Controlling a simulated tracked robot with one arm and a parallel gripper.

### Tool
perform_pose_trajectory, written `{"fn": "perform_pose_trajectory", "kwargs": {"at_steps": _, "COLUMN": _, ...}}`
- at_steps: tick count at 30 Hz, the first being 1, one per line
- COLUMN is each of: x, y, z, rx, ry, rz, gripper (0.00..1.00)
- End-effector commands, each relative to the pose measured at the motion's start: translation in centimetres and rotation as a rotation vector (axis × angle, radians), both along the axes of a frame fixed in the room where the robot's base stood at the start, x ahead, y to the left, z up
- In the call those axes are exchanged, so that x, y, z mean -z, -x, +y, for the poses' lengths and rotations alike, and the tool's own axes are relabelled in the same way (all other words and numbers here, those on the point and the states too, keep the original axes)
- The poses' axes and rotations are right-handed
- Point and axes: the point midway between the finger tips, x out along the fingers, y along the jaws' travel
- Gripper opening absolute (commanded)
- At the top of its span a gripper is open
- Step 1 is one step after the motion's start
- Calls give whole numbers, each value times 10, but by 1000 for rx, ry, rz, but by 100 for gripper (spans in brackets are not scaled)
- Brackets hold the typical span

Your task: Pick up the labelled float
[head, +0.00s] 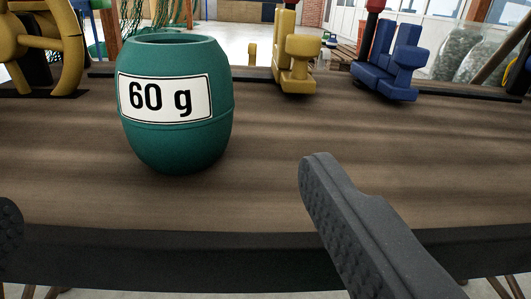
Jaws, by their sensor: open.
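The labelled float (178,143) is a green, barrel-shaped piece with a white label reading "60 g". It stands upright on the brown wooden table, left of the middle in the head view. My gripper (165,195) is open, with its right finger in full view at the lower right and only a bit of its left finger at the left edge. The float lies beyond the fingertips, between the two fingers as seen here. Neither finger appears to touch it.
The wooden table (400,150) has free room right of the float. A dark edge (260,255) runs along the table's front.

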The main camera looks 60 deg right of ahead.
Motion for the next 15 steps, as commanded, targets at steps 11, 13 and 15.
{"fn": "perform_pose_trajectory", "kwargs": {"at_steps": 11, "x": 1, "y": -36, "z": -34, "rx": 4, "ry": 3, "rz": -2, "gripper": 90}}
{"fn": "perform_pose_trajectory", "kwargs": {"at_steps": 13, "x": 1, "y": -46, "z": -42, "rx": 3, "ry": 3, "rz": -2, "gripper": 90}}
{"fn": "perform_pose_trajectory", "kwargs": {"at_steps": 15, "x": 1, "y": -54, "z": -48, "rx": 1, "ry": 1, "rz": -2, "gripper": 90}}
